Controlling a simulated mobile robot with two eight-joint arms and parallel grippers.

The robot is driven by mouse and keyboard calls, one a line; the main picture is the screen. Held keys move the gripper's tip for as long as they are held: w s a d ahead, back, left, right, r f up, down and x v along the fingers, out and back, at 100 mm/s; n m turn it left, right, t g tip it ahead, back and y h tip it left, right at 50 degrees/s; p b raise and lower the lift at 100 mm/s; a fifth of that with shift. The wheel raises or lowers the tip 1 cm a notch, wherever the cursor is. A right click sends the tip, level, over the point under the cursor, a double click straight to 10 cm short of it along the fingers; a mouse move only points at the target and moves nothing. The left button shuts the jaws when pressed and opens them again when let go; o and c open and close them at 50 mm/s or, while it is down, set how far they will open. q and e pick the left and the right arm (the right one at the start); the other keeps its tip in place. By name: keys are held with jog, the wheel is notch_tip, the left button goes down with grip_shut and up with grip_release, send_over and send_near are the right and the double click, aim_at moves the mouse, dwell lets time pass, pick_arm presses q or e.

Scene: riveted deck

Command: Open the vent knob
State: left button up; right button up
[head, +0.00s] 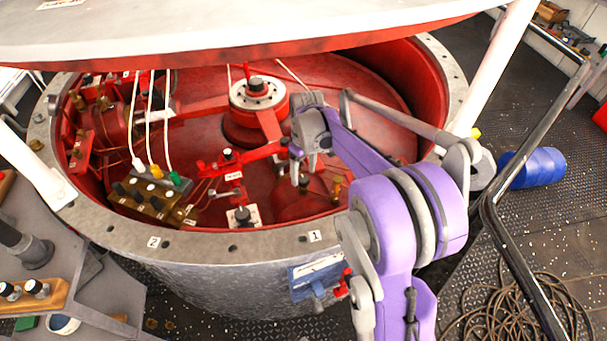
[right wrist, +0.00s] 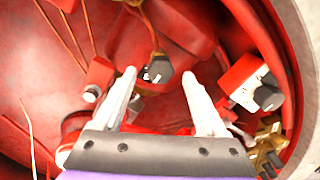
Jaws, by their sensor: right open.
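My right gripper (head: 299,178) reaches down into a red round tank (head: 345,85), pointing at fittings on its floor. In the right wrist view its two pale fingers (right wrist: 160,75) are open and apart. A dark knob (right wrist: 159,68) with a small black-and-white label shows between the fingertips; I see no contact, and its depth is hard to tell. Another black knob (right wrist: 268,97) on a white-labelled red block is to the right. In the head view, black knobs stand at the centre hub (head: 255,84) and the near floor (head: 242,214). I cannot tell which is the vent knob. My left gripper is out of view.
A raised lid (head: 250,28) hangs over the tank, held by white struts (head: 497,65). The grey rim (head: 230,250) surrounds the opening. A block with cable plugs (head: 150,190) is at the left inside. A blue barrel (head: 532,168) and coiled hose (head: 515,310) lie right.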

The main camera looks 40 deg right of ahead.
aim_at(304, 178)
notch_tip(304, 178, up, 9)
jog(key=shift+d+p, duration=0.2)
jog(key=shift+p, duration=0.15)
jog(key=shift+a, duration=0.15)
